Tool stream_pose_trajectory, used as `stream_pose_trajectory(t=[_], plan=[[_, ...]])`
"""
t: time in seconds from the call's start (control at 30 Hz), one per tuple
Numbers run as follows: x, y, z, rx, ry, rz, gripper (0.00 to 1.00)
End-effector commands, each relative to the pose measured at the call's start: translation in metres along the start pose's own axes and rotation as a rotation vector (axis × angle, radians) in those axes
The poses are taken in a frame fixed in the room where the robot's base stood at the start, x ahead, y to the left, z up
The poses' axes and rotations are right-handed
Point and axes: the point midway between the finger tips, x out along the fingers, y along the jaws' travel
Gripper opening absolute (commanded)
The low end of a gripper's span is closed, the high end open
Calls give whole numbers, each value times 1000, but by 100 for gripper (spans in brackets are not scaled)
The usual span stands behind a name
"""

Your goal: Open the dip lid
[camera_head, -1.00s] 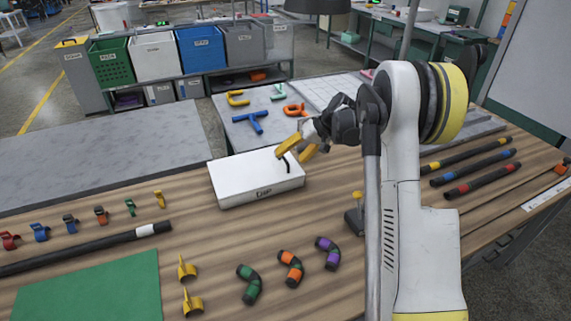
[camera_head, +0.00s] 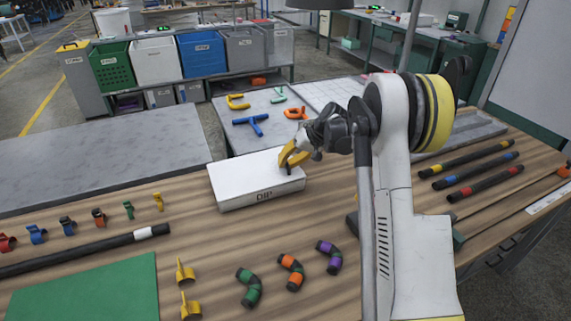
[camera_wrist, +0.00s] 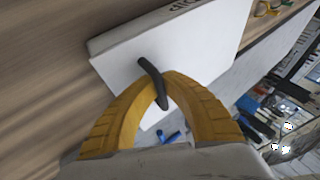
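The white dip box (camera_head: 258,196), marked DIP on its front, stands on the wooden table. Its flat white lid (camera_head: 245,172) lies closed on top. A dark curved handle (camera_wrist: 147,70) stands up from the lid; in the head view most of it is hidden by my fingers. My gripper (camera_head: 289,163) is over the right part of the lid. In the wrist view its two yellow fingers (camera_wrist: 160,82) come together with the handle between their tips. It looks shut on the handle, though the exact contact is hard to see.
Coloured clips (camera_head: 98,217) and a long black hose (camera_head: 90,249) lie to the left. Short bent hoses (camera_head: 290,272) lie in front of the box, and striped hoses (camera_head: 485,180) lie right of my arm. A grey table (camera_head: 240,110) with coloured fittings is behind the box.

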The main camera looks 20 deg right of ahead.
Motion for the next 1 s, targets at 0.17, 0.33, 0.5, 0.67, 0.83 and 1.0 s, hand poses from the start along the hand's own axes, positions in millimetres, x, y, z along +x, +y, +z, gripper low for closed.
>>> stream_pose_trajectory(t=[0.17, 0.33, 0.5, 0.67, 0.83, 1.0], plan=[[-1, 0, 0, 1, 0, 0, 0], [-2, 1, 0, 1, 0, 1, 0], [-2, 1, 0, 2, 1, 2, 0], [-8, -5, -3, -8, 0, 23, 0], [-23, -19, -8, -36, 0, 90, 0], [-34, -30, -13, -62, -1, 155, 0]])
